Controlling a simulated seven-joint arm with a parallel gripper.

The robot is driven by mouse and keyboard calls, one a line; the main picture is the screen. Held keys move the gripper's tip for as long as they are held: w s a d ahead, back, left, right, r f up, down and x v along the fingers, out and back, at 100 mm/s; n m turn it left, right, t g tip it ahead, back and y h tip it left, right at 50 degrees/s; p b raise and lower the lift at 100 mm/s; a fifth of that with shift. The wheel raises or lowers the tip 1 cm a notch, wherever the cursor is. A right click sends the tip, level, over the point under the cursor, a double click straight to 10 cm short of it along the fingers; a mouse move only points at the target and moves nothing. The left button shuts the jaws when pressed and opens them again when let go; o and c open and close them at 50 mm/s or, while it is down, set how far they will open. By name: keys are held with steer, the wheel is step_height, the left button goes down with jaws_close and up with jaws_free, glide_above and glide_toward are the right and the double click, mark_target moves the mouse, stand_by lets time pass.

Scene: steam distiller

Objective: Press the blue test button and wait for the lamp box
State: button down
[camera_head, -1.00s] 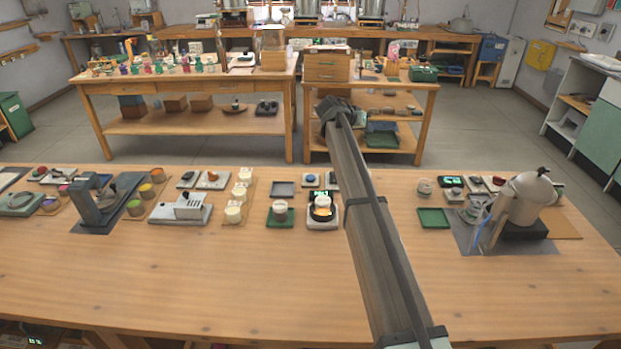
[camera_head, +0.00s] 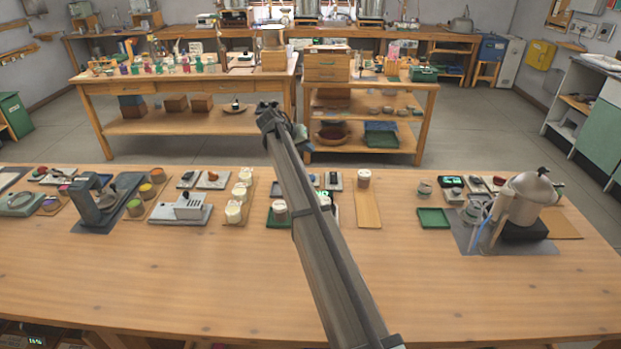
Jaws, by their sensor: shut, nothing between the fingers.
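My arm reaches from the bottom of the view up and left across the bench. My gripper (camera_head: 268,112) is at its far end, seen against the far table, and is shut with nothing visibly held. A small blue button (camera_head: 313,179) shows just right of the arm at the back of the bench, on a pale base partly hidden by the arm. A small dark unit with a green display (camera_head: 324,195) shows beside the arm; I cannot tell if it is the lamp box. No lit lamp is clear.
White-topped jars (camera_head: 234,212) stand left of the arm near a grey device (camera_head: 180,207). A jar (camera_head: 364,178) stands on a wooden board (camera_head: 368,208) to the right. A green tray (camera_head: 433,218) and a kettle-like still (camera_head: 527,198) are farther right. The bench front (camera_head: 190,275) is clear.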

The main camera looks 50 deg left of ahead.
steer(key=shift+f, duration=0.1)
steer(key=shift+f, duration=4.35)
steer(key=shift+f, duration=0.15)
steer(key=shift+f, duration=0.25)
steer(key=shift+f, duration=0.45)
steer(key=shift+r, duration=0.9)
steer(key=shift+r, duration=0.1)
steer(key=shift+r, duration=2.4)
